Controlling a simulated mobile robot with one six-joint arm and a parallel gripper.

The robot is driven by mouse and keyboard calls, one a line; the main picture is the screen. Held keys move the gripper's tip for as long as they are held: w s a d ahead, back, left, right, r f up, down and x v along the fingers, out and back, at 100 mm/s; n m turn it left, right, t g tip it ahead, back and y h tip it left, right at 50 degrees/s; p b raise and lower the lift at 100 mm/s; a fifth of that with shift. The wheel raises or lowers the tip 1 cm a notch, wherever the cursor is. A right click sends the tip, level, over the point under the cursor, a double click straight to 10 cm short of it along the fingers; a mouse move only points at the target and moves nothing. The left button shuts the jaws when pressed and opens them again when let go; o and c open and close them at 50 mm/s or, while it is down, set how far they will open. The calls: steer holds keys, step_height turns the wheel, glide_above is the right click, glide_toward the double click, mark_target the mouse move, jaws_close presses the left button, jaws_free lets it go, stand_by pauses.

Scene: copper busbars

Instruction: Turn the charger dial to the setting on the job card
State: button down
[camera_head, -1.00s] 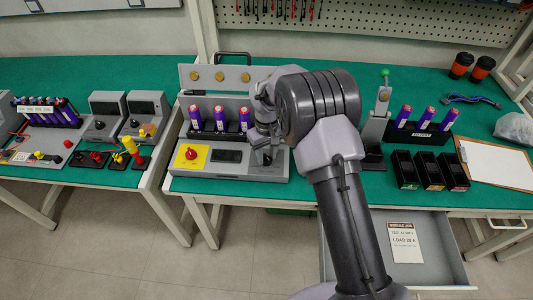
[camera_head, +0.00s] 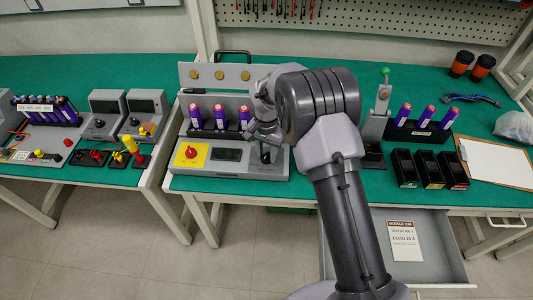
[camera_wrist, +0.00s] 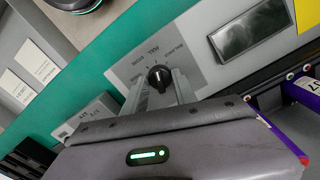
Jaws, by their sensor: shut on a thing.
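The charger (camera_head: 230,172) is a grey bench unit with a small dark display (camera_head: 227,155). Its black dial (camera_wrist: 159,77) sits on a grey printed plate in the wrist view, ringed by small labels. It also shows at the unit's right side in the head view (camera_head: 265,156). My gripper (camera_wrist: 160,88) is at the dial, its two fingers on either side of the knob, shut on it. The job card (camera_head: 403,241) lies in the open drawer below; it has a "LOAD" line, but its figures are too small to read surely.
A red knob on a yellow plate (camera_head: 190,153) is at the charger's left. Several purple cells (camera_head: 219,117) stand behind. Black bins (camera_head: 431,170) and a clipboard (camera_head: 497,162) are to the right. The open drawer (camera_head: 440,268) juts out in front.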

mark_target(267, 155)
steer(key=m, duration=0.4)
steer(key=shift+b, duration=0.35)
steer(key=shift+m, duration=1.8)
steer(key=c, duration=1)
jaws_free()
step_height(267, 155, up, 17)
steer(key=p, duration=0.5)
steer(key=shift+r+p, duration=0.2)
steer(key=shift+p, duration=0.2)
